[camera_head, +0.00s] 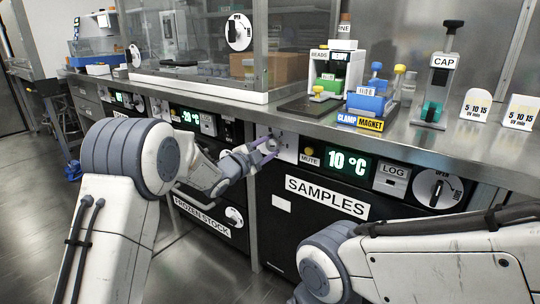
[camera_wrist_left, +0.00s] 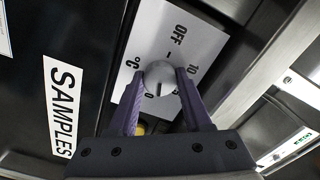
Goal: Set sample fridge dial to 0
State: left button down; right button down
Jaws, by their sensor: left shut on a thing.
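The sample fridge (camera_head: 326,198) is the black-fronted unit marked SAMPLES under the counter, and its green display (camera_head: 347,162) reads 10 °C. Its temperature dial is a round grey knob (camera_wrist_left: 158,76) on a pale plate marked OFF, 10, 0 and °C. In the left wrist view the knob's dark line points towards the bottom, close to the 0. My left gripper (camera_head: 268,145) is at the dial plate, its purple fingers (camera_wrist_left: 158,92) shut on either side of the knob. The gripper largely hides the dial in the head view. My right gripper is out of view.
The frozen stock unit (camera_head: 205,222) stands to the left with its own display. The fridge's MUTE button (camera_head: 309,151), LOG panel (camera_head: 391,180) and OPEN/lock knob (camera_head: 433,188) lie right of the dial. The counter edge (camera_head: 400,153) overhangs the panel.

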pick_arm(q)
jog(key=shift+s+d+f+m+b, duration=0.1)
jog(key=shift+m+b, duration=0.6)
jog(key=shift+m, duration=0.2)
jog(key=shift+s+d+m+b, duration=0.1)
jog(key=shift+m+b, duration=0.55)
jog(key=shift+m, duration=0.25)
jog(key=shift+c, duration=1.7)
grip_release()
jog(key=shift+w+a, duration=0.1)
jog(key=shift+s+a, duration=0.4)
jog(key=p+v, duration=0.2)
jog(key=v, duration=0.7)
jog(key=shift+s+p, duration=0.2)
jog(key=shift+p, duration=0.1)
